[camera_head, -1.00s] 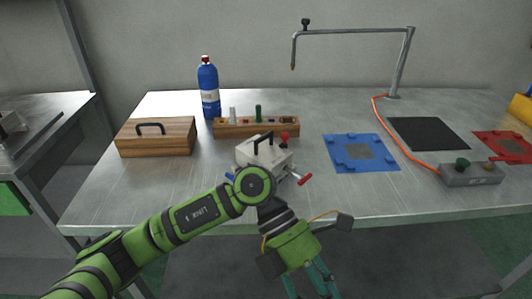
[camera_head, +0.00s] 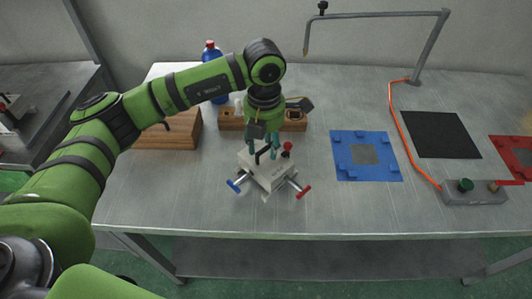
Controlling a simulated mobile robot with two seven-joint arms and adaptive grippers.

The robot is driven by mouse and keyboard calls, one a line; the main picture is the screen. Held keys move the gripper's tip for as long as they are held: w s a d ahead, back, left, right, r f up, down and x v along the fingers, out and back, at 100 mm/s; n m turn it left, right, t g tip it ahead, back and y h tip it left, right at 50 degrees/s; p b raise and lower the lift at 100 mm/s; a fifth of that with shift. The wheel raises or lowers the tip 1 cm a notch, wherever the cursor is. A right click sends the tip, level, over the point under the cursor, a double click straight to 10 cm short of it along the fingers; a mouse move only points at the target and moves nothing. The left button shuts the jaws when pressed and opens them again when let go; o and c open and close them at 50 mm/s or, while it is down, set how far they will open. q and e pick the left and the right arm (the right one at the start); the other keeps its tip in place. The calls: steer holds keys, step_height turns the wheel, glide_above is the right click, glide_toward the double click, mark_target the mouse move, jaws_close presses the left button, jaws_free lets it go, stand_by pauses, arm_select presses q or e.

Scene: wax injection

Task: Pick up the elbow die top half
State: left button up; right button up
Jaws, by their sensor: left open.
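The elbow die (camera_head: 266,177) is a pale grey block on the metal table, turned at an angle. It has a black handle on top, a red knob (camera_head: 287,146), a blue-ended clamp handle (camera_head: 234,186) at the left and a red-ended one (camera_head: 303,192) at the right. The seam between its halves is not clear. My left gripper (camera_head: 265,153) points down over the die's top with teal fingers open, close around the black handle. I cannot tell whether the fingers touch it. My right gripper is not in view.
Behind the die stand a wooden rack (camera_head: 293,121), a wooden box (camera_head: 170,133) and a blue bottle (camera_head: 213,55), partly hidden by my arm. Right are a blue fixture mat (camera_head: 346,171), a black mat (camera_head: 440,134), a control box (camera_head: 475,195) and an orange cable (camera_head: 408,146).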

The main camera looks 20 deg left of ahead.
arm_select(q)
steer(key=shift+w+f, duration=0.1)
steer(key=shift+f, duration=0.85)
jaws_close()
steer(key=shift+w+d+r, duration=0.1)
steer(key=shift+r, duration=0.05)
steer(key=shift+r, duration=0.1)
